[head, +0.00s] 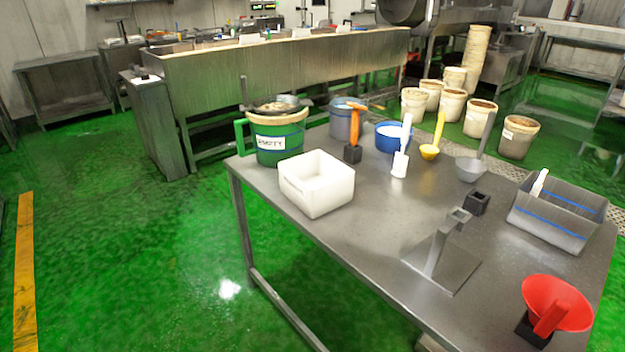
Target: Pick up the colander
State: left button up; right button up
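No thing shows clear drain holes, so I cannot tell for sure which is the colander. A red bowl-shaped piece with a thick handle (556,303) sits tilted on a small black block at the table's near right corner. A grey bowl with a long upright handle (472,168) stands at the table's far right side. A dark, shallow round thing with a handle (273,107) lies across the top of the green bucket (280,143). Neither of my grippers is in view.
The metal table (350,245) also holds a white bin (317,188), a blue-banded grey bin (562,222), a grey metal stand (441,262), a blue tub (392,144) and upright tools. Several buckets stand behind it. The green floor at left is clear.

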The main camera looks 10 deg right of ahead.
aim_at(275, 104)
jog(key=i+j+z, duration=0.1)
jog(key=z, duration=0.75)
jog(key=i+j+z, duration=0.2)
jog(key=j+z, duration=0.45)
jog(key=j, duration=0.25)
jog(key=i+j+z, duration=0.1)
jog(key=j, duration=0.4)
jog(key=i+j+z, duration=0.15)
jog(key=j, duration=0.3)
jog(key=k, duration=0.1)
